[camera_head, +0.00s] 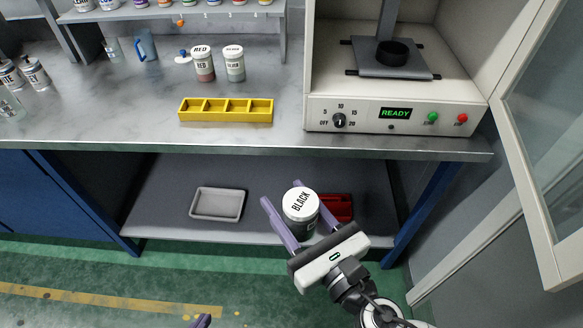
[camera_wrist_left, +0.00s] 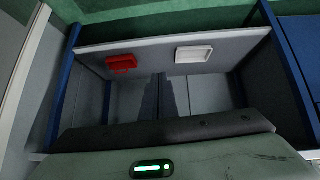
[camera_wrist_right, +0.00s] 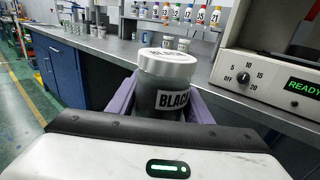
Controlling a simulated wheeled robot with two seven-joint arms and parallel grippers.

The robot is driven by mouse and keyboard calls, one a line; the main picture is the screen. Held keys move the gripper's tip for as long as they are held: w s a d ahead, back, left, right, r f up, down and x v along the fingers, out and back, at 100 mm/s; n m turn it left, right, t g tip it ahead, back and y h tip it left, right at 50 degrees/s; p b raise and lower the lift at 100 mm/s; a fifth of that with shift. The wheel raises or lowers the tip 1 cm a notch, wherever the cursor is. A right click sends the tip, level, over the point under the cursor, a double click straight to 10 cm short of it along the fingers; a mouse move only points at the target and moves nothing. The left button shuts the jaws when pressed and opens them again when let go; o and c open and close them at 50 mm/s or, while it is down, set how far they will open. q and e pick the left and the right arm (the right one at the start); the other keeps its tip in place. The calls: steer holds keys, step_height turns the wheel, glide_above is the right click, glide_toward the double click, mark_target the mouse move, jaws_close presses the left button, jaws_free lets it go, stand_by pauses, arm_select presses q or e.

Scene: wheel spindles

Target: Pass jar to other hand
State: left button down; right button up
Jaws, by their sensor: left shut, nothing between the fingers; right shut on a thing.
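The jar (camera_head: 300,212), dark with a pale grey lid and a BLACK label, is between the purple fingers of my right gripper (camera_head: 282,193). My right gripper is shut on it and holds it in the air before the bench's lower shelf. In the right wrist view the jar (camera_wrist_right: 167,88) looks upright, its label facing the camera. My left gripper (camera_head: 202,321) shows only as a purple fingertip at the bottom edge of the head view, apart from the jar and empty.
On the grey bench (camera_head: 130,125) are a yellow tray (camera_head: 226,110), a RED jar (camera_head: 203,64), another pale-lidded jar (camera_head: 235,64) and a READY machine (camera_head: 395,116). A white tray (camera_head: 217,204) and red bin (camera_head: 338,207) sit on the lower shelf. Open floor lies in front.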

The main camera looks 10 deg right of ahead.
arm_select(q)
steer(key=c, duration=2.5)
jaws_free()
steer(key=o, duration=0.3)
steer(key=shift+d, duration=0.1)
steer(key=o, duration=1.1)
steer(key=w+d+r+m+t+h, duration=0.1)
steer(key=w+d+r+t, duration=0.1)
steer(key=r, duration=0.4)
steer(key=shift+w+d+h, duration=0.2)
steer(key=shift+w+h, duration=0.1)
steer(key=shift+w, duration=0.6)
steer(key=shift+o, duration=1.4)
steer(key=w+d+r+m+t+h, duration=0.1)
steer(key=d+r, duration=0.3)
steer(key=r, duration=0.4)
steer(key=shift+w+d+r+m+t+h, duration=0.15)
steer(key=shift+w+r+m+t+h, duration=0.25)
steer(key=shift+m+h, duration=0.45)
steer(key=m+h, duration=0.4)
steer(key=h, duration=0.3)
glide_toward(290, 220)
steer(key=shift+y, duration=0.25)
steer(key=x, duration=1.3)
steer(key=shift+s+r, duration=0.1)
steer(key=shift+r, duration=0.05)
arm_select(e)
steer(key=shift+s+a+f, duration=0.1)
steer(key=shift+s+f, duration=0.1)
steer(key=shift+f, duration=0.4)
